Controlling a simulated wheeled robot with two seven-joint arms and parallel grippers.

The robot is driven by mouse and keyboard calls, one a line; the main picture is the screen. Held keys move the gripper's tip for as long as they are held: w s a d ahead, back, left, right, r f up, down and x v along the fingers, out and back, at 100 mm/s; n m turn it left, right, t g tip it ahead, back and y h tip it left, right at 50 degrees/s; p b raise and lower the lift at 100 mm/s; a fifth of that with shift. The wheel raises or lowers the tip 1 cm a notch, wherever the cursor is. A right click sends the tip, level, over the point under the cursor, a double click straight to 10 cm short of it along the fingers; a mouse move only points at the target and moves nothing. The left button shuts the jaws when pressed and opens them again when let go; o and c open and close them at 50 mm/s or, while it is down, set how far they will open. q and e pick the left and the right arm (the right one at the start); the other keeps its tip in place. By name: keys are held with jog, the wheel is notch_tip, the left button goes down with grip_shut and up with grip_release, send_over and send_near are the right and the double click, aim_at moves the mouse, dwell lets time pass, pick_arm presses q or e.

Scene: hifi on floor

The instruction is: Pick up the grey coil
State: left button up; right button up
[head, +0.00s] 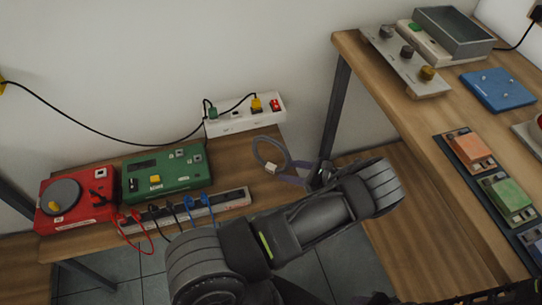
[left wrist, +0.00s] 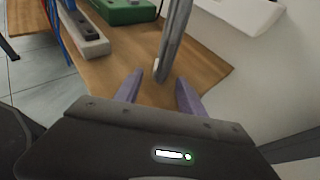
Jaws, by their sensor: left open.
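The grey coil (head: 270,153) is a grey loop of cable with a pale plug at its lower end. It sits at the right end of the low wooden shelf, by the wall. In the left wrist view the coil (left wrist: 174,42) rises just beyond the fingertips, roughly in line with the gap between them. My left gripper (head: 288,171) is open and empty, with its purple fingers beside the coil's lower end. The fingers also show in the left wrist view (left wrist: 158,90), one on each side of the gap. I cannot tell whether they touch the coil.
A red device (head: 77,199), a green device (head: 166,169) and a grey power strip (head: 200,207) with cables fill the shelf's left side. A white socket strip (head: 244,115) is just behind the coil. A table leg (head: 335,110) stands close right of the gripper.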

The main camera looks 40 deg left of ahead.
aim_at(271, 168)
pick_arm(q)
jog(key=shift+x, duration=2.6)
grip_shut()
